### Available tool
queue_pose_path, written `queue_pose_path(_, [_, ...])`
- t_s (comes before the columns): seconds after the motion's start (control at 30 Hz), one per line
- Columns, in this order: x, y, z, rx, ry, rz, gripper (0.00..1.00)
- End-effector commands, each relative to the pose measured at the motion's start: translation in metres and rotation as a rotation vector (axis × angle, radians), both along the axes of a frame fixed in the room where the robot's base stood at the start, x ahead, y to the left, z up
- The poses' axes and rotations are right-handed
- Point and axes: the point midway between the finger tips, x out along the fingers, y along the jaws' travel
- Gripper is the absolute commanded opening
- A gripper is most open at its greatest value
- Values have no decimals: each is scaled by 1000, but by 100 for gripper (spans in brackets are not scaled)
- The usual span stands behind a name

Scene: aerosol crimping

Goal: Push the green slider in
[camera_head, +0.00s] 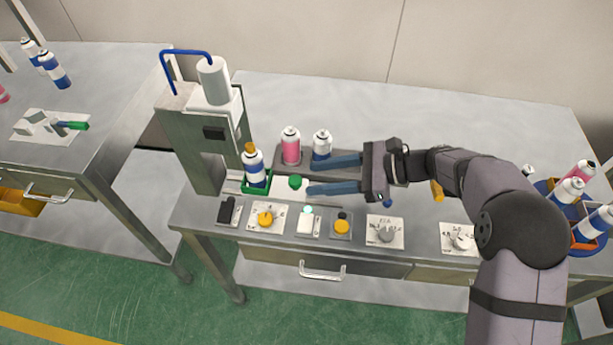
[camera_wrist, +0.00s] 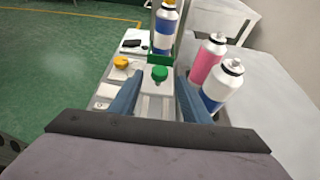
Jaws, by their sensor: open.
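The slider is a pale plate with a green knob (camera_head: 295,182) at its near end and a green holder (camera_head: 256,187) at its machine end. A blue-and-white can with an orange top (camera_head: 252,166) stands upright in the holder, in front of the crimping machine (camera_head: 212,128). My gripper (camera_head: 309,176) is open and empty, its two blue fingers pointing at the slider. In the wrist view the green knob (camera_wrist: 159,73) lies between and slightly ahead of the fingertips. I cannot tell whether either finger touches it.
A pink can (camera_head: 291,148) and a blue-and-white can (camera_head: 321,146) stand on a dark tray behind the slider, close to my far finger. A yellow knob (camera_head: 265,218) and several other controls line the front edge. The bench behind is clear.

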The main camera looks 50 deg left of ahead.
Motion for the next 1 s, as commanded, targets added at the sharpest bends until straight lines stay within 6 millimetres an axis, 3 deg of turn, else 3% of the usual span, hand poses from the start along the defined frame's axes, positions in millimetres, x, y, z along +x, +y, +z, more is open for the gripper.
queue_pose_path(0.3, [-23, 22, -13, 0, 0, 2, 43])
queue_pose_path(0.67, [-25, 25, -15, 0, -1, 0, 43])
queue_pose_path(0.87, [-25, 25, -15, 0, -1, 0, 0])
queue_pose_path(1.0, [-26, 25, -15, 0, -1, 1, 0])
